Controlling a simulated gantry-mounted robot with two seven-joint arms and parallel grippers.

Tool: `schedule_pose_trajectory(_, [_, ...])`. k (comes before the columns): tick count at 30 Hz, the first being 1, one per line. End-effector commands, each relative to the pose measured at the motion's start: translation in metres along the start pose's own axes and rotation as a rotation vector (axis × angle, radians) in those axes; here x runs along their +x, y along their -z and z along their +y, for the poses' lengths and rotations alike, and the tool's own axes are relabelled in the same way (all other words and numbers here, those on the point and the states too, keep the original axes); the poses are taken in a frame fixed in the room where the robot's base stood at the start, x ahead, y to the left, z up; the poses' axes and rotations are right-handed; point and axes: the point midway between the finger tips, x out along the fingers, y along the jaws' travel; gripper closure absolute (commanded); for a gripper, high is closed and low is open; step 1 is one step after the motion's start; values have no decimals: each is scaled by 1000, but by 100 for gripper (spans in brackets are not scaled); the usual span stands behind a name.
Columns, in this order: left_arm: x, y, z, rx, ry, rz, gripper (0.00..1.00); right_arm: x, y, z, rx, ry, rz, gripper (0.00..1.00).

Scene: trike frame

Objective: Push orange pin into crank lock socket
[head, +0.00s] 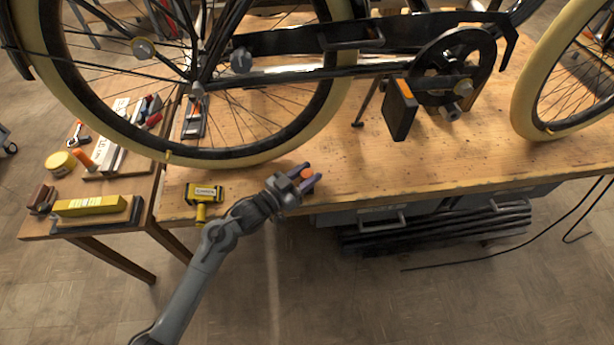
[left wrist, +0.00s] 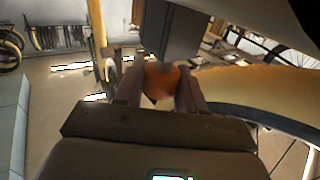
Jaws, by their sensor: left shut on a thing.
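My left gripper (head: 308,176) is at the front edge of the workbench, below the rear wheel in the picture. It is shut on the orange pin (head: 307,173). In the left wrist view the orange pin (left wrist: 161,82) sits between the two fingers (left wrist: 160,92), with a dark grey block-like shape just beyond it. The bike's crank (head: 450,75), with its dark chainring and metal nut-like parts, is up and to the right, well apart from the gripper. I cannot make out which part of it is the lock socket. My right gripper is not in view.
The rear wheel (head: 260,158) and a black pedal (head: 399,108) stand over the wooden workbench (head: 480,165). A yellow-black tool (head: 204,194) lies left of my gripper. A side table (head: 100,225) holds a yellow box (head: 88,205). The bench's front right top is clear.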

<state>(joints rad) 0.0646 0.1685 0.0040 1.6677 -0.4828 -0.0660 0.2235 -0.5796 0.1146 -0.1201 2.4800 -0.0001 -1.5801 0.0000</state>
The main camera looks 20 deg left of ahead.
Motion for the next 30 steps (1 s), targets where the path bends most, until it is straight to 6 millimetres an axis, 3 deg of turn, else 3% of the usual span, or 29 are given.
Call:
schedule_pose_trajectory(8, [0, 7, 0, 0, 0, 1, 91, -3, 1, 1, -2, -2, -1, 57])
schedule_pose_trajectory(17, [0, 43, 0, 2, -1, 3, 91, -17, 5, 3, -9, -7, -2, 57])
schedule_pose_trajectory(30, [-10, 89, 76, -3, -3, 3, 91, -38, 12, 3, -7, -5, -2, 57])
